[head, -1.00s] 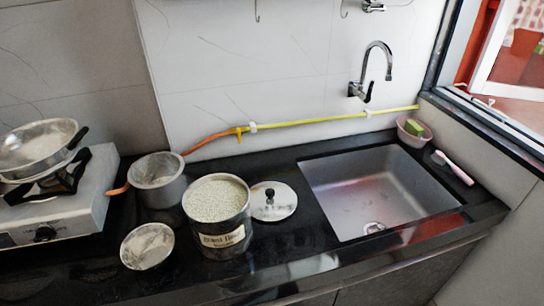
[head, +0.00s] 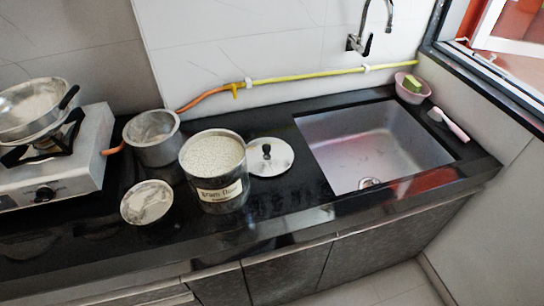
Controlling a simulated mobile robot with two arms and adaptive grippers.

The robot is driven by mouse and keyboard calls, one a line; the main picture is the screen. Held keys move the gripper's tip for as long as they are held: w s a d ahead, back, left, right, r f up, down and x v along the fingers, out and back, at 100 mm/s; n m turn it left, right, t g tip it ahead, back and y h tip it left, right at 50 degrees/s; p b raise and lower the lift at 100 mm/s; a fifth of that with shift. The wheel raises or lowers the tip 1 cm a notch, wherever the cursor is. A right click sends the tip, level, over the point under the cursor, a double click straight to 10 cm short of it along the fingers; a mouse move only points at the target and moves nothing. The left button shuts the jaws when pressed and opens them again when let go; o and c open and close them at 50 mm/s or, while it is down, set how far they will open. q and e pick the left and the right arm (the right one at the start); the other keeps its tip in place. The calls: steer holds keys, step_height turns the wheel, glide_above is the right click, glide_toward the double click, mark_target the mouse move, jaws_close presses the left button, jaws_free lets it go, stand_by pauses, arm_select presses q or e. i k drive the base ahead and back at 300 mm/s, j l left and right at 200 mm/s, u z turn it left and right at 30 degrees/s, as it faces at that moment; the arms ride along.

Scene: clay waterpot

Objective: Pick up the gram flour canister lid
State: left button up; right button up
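The gram flour canister (head: 220,195) stands open on the black counter, filled with pale flour, its label facing me. A round silver lid with a black knob (head: 272,160) lies flat on the counter, just right of and behind the canister, close to the sink's left edge. The canister hides a little of the lid's left side at most. Neither of my grippers shows in the head view.
A steel pot (head: 153,153) and a shallow bowl (head: 147,203) stand left of the canister. A gas stove (head: 60,170) with a pan (head: 35,105) is at far left. The sink (head: 372,150) is on the right, with a pink bowl (head: 411,95) and brush (head: 452,127) beyond it.

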mark_target(267, 158)
steer(key=l+u, duration=0.65)
steer(key=u, duration=0.25)
steer(key=l+u, duration=0.4)
